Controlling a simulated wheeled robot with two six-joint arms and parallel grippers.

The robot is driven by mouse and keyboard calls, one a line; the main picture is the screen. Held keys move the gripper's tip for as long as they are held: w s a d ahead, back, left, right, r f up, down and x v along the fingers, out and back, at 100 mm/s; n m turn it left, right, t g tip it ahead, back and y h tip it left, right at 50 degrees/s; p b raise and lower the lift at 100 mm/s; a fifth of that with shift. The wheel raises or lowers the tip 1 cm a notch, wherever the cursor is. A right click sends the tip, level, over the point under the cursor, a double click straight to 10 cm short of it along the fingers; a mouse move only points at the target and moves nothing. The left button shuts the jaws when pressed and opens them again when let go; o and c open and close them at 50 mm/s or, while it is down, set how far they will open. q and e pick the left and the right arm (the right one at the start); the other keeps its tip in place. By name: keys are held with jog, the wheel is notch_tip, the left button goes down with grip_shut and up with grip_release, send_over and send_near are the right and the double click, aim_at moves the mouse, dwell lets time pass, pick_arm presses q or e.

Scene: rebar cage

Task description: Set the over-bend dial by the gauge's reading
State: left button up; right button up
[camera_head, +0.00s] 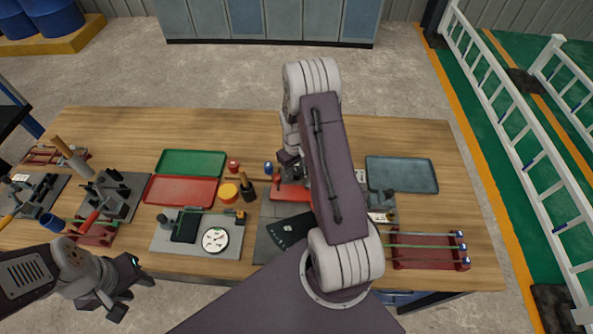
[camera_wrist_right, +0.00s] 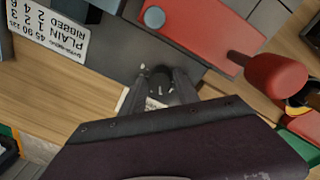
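The gauge (camera_head: 215,239) is a round white dial face on a grey plate (camera_head: 170,244), left of centre in the head view. Its needle is too small to read. A small dark round dial (camera_wrist_right: 160,84) with pale marks shows in the right wrist view; its setting is unreadable. My right gripper (camera_wrist_right: 162,88) has its dark fingers on either side of this dial. Whether they press on it is unclear. In the head view my right arm hides that gripper. My left gripper (camera_head: 132,296) is open and empty at the table's front left.
A red handle (camera_wrist_right: 275,76) and red plate (camera_wrist_right: 195,28) lie close to my right gripper. A printed PLAIN/RIBBED chart (camera_wrist_right: 52,32) is nearby. Green (camera_head: 192,163) and red (camera_head: 180,190) trays, a blue-grey tray (camera_head: 401,174) and a red rod rack (camera_head: 430,265) occupy the table (camera_head: 350,122).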

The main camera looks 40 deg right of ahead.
aim_at(295, 172)
jog(key=shift+o, duration=0.8)
jog(key=shift+s, duration=0.1)
jog(key=r+b, duration=0.1)
jog(key=r, duration=0.8)
jog(key=shift+a+r, duration=0.1)
jog(key=shift+a, duration=0.1)
